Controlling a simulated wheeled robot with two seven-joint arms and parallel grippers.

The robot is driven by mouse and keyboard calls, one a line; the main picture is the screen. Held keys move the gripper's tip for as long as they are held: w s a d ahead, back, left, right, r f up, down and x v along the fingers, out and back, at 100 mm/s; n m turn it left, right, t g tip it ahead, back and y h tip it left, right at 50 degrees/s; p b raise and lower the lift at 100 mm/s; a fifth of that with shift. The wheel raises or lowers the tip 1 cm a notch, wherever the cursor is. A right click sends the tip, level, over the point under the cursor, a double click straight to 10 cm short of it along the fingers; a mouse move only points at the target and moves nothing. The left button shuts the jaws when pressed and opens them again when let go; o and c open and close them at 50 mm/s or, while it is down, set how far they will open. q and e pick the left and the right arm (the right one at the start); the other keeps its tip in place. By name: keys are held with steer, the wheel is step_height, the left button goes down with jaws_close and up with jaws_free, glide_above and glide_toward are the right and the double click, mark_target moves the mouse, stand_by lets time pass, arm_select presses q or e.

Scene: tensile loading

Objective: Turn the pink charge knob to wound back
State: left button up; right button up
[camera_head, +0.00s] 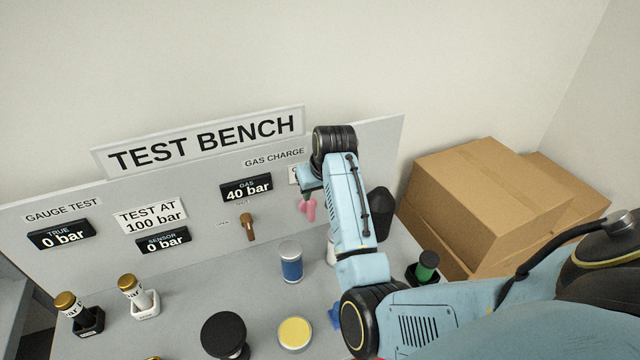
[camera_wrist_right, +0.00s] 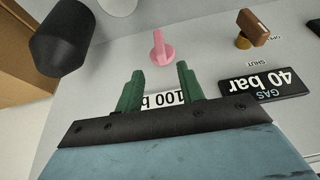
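The pink charge knob (camera_head: 308,210) is on the grey upright panel of the test bench, under the gas charge label, partly hidden by my right arm. In the right wrist view the whole pink knob (camera_wrist_right: 162,50) shows, with a slim handle on a round base. My right gripper (camera_wrist_right: 158,84) is open, its two green fingers apart with nothing between them. The knob lies beyond the fingertips, and I see no contact. In the head view my right gripper (camera_head: 306,186) is close to the panel just above the knob. My left gripper is not in view.
A brown handle (camera_head: 248,226) sits left of the knob below the 40 bar gas display (camera_head: 247,188). A dark cylinder (camera_head: 379,212) stands to the right. A blue jar (camera_head: 291,262) stands on the bench in front. Cardboard boxes (camera_head: 480,200) are at the right.

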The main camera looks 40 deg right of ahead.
steer(key=shift+v, duration=1.65)
steer(key=shift+f, duration=0.1)
